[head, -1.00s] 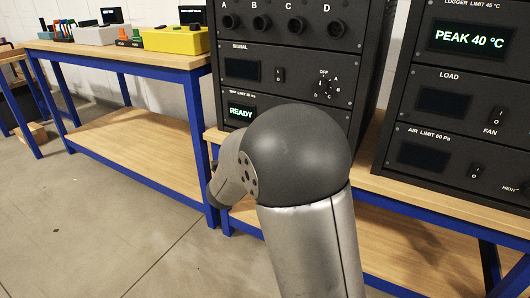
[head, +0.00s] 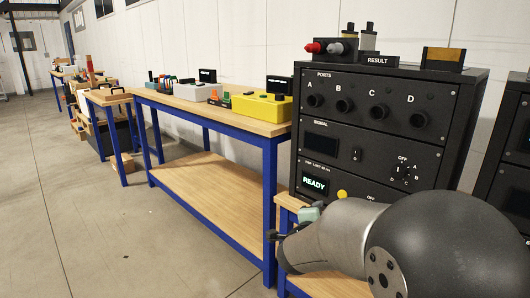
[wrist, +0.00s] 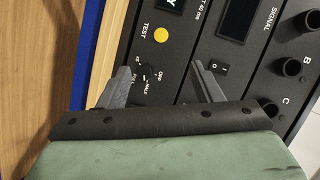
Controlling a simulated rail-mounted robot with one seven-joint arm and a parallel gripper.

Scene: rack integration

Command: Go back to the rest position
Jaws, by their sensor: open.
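My gripper (wrist: 163,82) is open and empty in the wrist view, with its two dark fingers apart in front of the rack's front panel. The panel's yellow TEST button (wrist: 161,35) and an OFF/HALF/FULL knob show beyond the fingers. In the head view my gripper shows only in part (head: 284,234), low and left of the black rack (head: 330,128), with much of it hidden behind my arm. The rack's small screen reads READY (head: 315,185).
A blue-framed workbench (head: 210,112) stands left of the rack, with a yellow box (head: 262,107) and a grey box on top. A second rack (head: 510,165) stands at the right edge. The floor (head: 70,220) at left is clear.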

